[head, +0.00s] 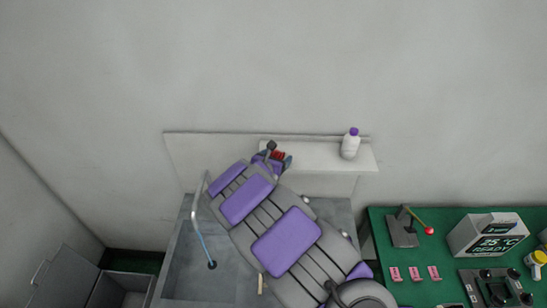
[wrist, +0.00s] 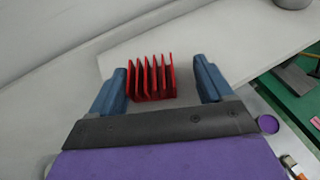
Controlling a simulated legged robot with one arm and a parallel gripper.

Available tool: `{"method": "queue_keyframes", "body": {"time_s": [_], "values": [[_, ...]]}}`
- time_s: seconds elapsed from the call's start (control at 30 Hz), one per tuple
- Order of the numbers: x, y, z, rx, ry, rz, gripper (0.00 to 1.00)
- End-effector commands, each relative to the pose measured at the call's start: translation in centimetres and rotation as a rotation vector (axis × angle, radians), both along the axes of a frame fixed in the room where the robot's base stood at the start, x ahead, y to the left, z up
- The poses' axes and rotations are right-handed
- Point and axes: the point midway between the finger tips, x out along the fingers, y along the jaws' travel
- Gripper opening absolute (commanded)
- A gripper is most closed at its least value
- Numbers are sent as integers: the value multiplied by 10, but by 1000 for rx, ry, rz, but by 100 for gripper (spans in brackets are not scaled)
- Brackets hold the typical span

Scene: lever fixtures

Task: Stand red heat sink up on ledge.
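The red heat sink (head: 278,154) is by the white ledge (head: 318,154) along the back wall. In the wrist view the finned heat sink (wrist: 151,79) lies between the two blue fingers of my gripper (wrist: 162,86), over the pale ledge top (wrist: 215,38). The left finger is close beside it; a clear gap separates it from the right finger. My gripper is open. Its fins show edge-on, side by side. I cannot tell whether it rests on the ledge or which face is down. In the head view my gripper (head: 272,161) partly hides it.
A white bottle with a purple cap (head: 350,145) stands on the ledge to the right. A grey sink basin (head: 195,262) with a faucet lies below my arm. A green table (head: 440,258) at right holds a red-knobbed lever (head: 405,229) and a display box (head: 488,236).

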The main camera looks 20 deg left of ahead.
Motion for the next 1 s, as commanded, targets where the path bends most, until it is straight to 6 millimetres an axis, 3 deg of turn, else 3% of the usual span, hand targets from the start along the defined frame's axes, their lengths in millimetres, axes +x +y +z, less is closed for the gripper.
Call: {"method": "queue_keyframes", "body": {"time_s": [0.83,1.0], "values": [[-1,6,0,-4,3,4,82],[-17,9,9,-5,-2,5,82]]}}
